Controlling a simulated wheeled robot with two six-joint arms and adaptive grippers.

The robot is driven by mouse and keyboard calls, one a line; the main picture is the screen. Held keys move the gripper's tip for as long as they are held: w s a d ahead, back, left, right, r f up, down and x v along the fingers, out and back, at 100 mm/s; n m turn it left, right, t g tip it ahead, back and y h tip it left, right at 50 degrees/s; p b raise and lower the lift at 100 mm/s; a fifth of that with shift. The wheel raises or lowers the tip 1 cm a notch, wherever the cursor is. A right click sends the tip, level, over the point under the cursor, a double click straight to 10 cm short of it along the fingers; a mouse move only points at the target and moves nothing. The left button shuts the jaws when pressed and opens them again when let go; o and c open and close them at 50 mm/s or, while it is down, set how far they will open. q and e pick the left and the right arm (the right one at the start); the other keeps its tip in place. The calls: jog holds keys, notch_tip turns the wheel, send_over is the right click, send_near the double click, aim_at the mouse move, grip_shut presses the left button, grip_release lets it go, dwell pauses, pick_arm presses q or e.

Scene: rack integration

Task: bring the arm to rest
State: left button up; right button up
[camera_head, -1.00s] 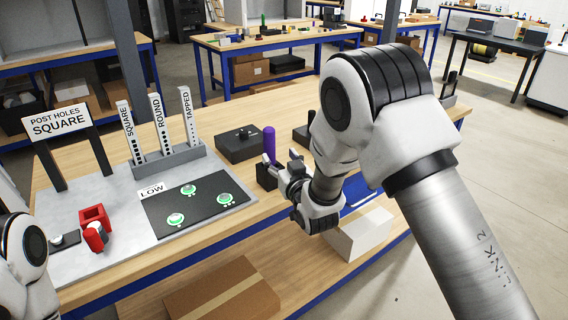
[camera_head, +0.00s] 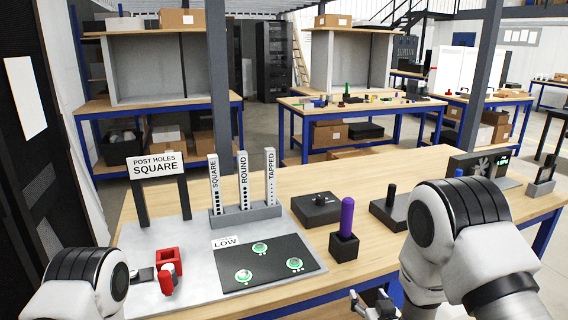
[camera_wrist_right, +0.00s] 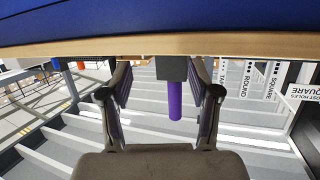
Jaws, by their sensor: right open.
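My right arm (camera_head: 448,240) comes in at the lower right of the head view. Its gripper (camera_head: 372,304) shows small at the bottom edge, in front of the bench's front edge. In the right wrist view the right gripper (camera_wrist_right: 160,95) has its two fingers spread wide. A purple handle (camera_wrist_right: 175,101) appears between them there, but beyond them and apart. In the head view the purple handle (camera_head: 347,215) stands upright in a black block (camera_head: 344,247) on the bench. Part of my left arm (camera_head: 85,285) shows at the lower left; its gripper is out of view.
The wooden bench (camera_head: 395,165) holds a POST HOLES SQUARE sign (camera_head: 156,165), a rack of labelled gauges (camera_head: 246,215), a LOW plate (camera_head: 265,265) with green-ringed discs, a red part (camera_head: 168,262) and black boxes (camera_head: 317,209). The bench's front edge is close to my right gripper.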

jog(key=s+d+f+g, duration=0.2)
jog(key=s+f+g, duration=0.3)
jog(key=s+f, duration=0.65)
jog(key=s+f+g, duration=0.5)
jog(key=s, duration=0.7)
jog(key=s+f+g, duration=0.4)
jog(key=s+f, duration=0.1)
jog(key=s, duration=0.7)
jog(key=shift+s+d+g, duration=0.4)
